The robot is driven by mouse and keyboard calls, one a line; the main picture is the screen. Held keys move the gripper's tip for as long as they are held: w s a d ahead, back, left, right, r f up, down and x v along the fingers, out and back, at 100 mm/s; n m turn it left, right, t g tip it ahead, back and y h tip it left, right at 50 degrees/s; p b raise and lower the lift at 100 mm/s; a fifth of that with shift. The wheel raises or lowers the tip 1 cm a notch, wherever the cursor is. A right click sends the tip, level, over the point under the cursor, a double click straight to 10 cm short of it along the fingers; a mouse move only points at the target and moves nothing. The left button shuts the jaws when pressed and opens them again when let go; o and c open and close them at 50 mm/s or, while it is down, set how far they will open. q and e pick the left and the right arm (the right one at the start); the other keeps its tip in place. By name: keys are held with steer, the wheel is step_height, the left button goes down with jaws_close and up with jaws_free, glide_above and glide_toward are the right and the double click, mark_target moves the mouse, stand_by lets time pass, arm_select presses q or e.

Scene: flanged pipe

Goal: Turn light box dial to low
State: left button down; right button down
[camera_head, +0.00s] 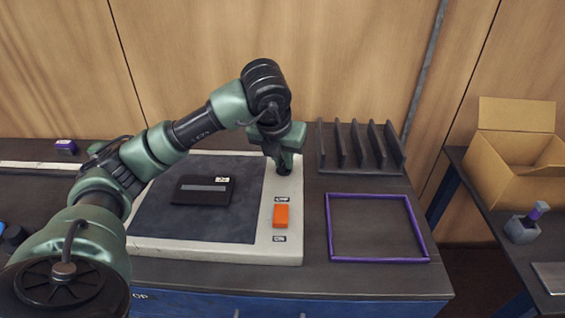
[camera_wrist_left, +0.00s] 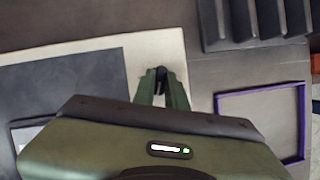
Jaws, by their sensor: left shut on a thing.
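The light box (camera_head: 285,250) is a pale-framed unit with a dark panel, lying flat on the dark bench. It also shows in the left wrist view (camera_wrist_left: 120,42). My left gripper (camera_head: 284,170) points down at the box's back right corner. In the left wrist view, its green fingers (camera_wrist_left: 161,92) are shut on a small black dial (camera_wrist_left: 161,74) standing on the pale frame. In the head view the gripper mostly hides the dial, so its setting cannot be read. An orange switch (camera_head: 281,215) sits on the right strip between small labels. My right gripper is not in view.
A dark flat case (camera_head: 203,190) lies on the panel. A slotted black rack (camera_head: 360,150) and a purple frame (camera_head: 378,259) lie to the right of the box. An open cardboard box (camera_head: 500,175) stands on a separate right table. A wooden wall closes the back.

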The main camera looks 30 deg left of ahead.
arm_select(q)
steer(key=shift+w+r+n+y+b, duration=0.1)
steer(key=shift+n+y+b, duration=0.4)
steer(key=shift+n, duration=1.1)
steer(key=c, duration=1.4)
jaws_free()
steer(key=shift+c, duration=0.2)
steer(key=p+v, duration=0.1)
steer(key=v, duration=0.6)
steer(key=shift+d+r, duration=0.2)
steer(key=shift+r, duration=0.15)
